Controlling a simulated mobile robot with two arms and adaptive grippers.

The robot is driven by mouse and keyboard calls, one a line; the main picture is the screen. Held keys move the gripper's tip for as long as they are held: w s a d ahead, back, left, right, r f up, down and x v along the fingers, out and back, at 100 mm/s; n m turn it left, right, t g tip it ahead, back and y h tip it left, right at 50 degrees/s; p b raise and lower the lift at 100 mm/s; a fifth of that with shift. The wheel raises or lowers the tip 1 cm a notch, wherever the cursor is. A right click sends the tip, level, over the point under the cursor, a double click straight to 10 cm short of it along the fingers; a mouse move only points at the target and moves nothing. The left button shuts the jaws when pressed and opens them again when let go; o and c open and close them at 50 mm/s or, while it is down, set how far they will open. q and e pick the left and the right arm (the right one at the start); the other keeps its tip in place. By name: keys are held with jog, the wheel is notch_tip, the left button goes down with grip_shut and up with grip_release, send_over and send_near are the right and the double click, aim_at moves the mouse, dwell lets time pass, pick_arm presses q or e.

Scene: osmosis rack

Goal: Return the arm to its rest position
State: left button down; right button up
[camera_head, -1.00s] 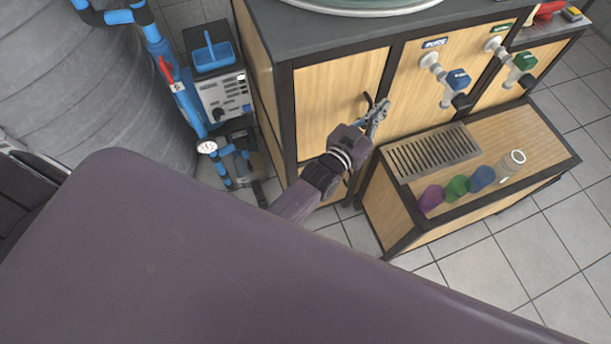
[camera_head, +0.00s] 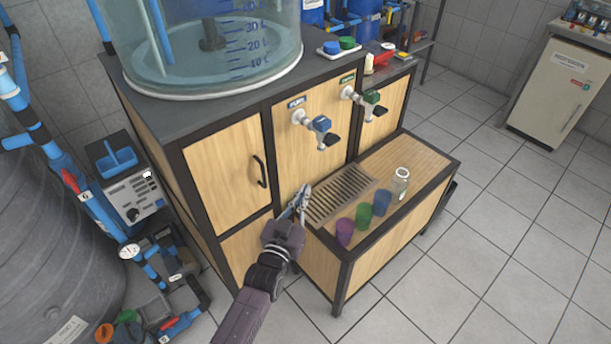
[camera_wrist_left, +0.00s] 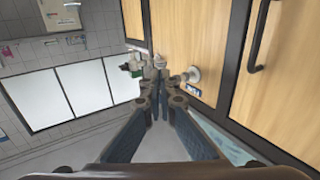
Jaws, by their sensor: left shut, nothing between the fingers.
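My left gripper (camera_head: 301,203) is shut and empty in the head view. It is in front of the wooden cabinet, near the left end of the metal drain grate (camera_head: 338,195), below and to the right of the black door handle (camera_head: 260,171). In the left wrist view its fingertips (camera_wrist_left: 163,75) are together, with the cabinet front and the handle (camera_wrist_left: 258,38) to the right. My left arm (camera_head: 262,290) reaches up from the bottom of the head view. My right gripper does not show.
Blue-handled (camera_head: 320,124) and green-handled (camera_head: 371,97) taps stick out above. Pipes and a pressure gauge (camera_head: 129,251) stand at left. Tiled floor at right is clear.

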pick_arm(q)
jog(key=s+a+f+g+y, duration=0.1)
jog(key=s+a+f+g, duration=0.2)
jog(key=s+f, duration=0.6)
jog(key=s+a+f+g+y, duration=0.1)
jog(key=s+a+f+g, duration=0.3)
jog(key=f, duration=1)
jog(key=s+a+f+g, duration=0.1)
jog(key=s+f+g, duration=0.1)
jog(key=s+f, duration=0.8)
jog(key=s+a+f+g+y, duration=0.1)
jog(key=s+a+f+g, duration=0.1)
jog(key=s, duration=0.8)
jog(key=s+a+f+g, duration=0.3)
jog(key=s+a+f, duration=0.2)
jog(key=s, duration=0.6)
jog(key=s+a+f+g+y, duration=0.1)
jog(key=s+a+f+g, duration=0.1)
jog(key=s+a+f, duration=0.2)
jog(key=s+f, duration=0.3)
jog(key=s, duration=0.3)
jog(key=shift+s+f+n+y, duration=0.15)
jog(key=shift+f+n+y, duration=0.05)
jog(key=shift+n+y, duration=0.1)
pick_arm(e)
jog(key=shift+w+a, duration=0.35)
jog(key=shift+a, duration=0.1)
